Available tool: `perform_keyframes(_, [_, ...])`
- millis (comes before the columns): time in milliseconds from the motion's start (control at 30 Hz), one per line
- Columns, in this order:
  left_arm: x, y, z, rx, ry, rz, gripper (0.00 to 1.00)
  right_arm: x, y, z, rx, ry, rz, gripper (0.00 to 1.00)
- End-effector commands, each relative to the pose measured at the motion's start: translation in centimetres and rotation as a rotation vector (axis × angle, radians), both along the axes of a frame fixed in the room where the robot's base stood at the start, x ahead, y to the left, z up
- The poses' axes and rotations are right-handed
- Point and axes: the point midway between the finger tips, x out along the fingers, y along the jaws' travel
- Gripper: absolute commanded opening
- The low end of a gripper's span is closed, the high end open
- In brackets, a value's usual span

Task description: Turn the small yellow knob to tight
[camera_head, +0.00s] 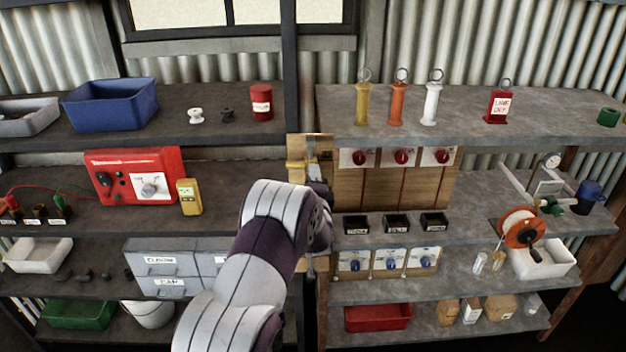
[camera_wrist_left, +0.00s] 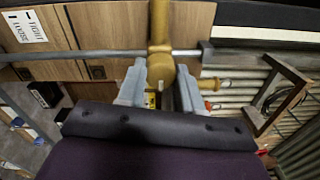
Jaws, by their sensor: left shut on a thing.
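The small yellow knob (camera_wrist_left: 160,66) sits between the two pale fingers of my left gripper (camera_wrist_left: 160,88) in the left wrist view. The fingers are shut on it. A yellow stem runs up from it in front of a wooden board, and a grey pipe or rod crosses behind. A white label (camera_wrist_left: 30,28) on the board seems to read tight and loose. In the head view, yellow metal (camera_head: 297,171) shows beside my left gripper (camera_head: 312,170) at the middle post; my wrist hides much of it. My right gripper is not in view.
Shelves flank the post. To the left stand a red box (camera_head: 112,172) with dials and a yellow meter (camera_head: 189,197). To the right is a wooden panel (camera_head: 385,188) with red knobs, above several black bins (camera_head: 396,224). A cable reel (camera_head: 519,228) stands further right.

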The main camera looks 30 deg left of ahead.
Motion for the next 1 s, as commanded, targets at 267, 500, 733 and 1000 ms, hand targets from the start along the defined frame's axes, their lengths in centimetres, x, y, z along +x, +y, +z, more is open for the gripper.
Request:
perform_keyframes(267, [0.0, 0.2, 0.1, 0.000, -0.003, 0.004, 0.05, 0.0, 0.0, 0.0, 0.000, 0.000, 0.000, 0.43])
perform_keyframes(500, [0.0, 0.1, 0.0, -0.001, -0.001, 0.002, 0.61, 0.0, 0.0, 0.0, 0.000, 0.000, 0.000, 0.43])
perform_keyframes(733, [-0.7, -0.4, -0.2, 0.000, -0.001, 0.000, 0.61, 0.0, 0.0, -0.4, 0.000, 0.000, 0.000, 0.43])
perform_keyframes(1000, [-6.2, -3.7, -0.6, 0.000, -0.001, -0.001, 0.61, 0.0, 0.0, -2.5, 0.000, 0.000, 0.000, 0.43])
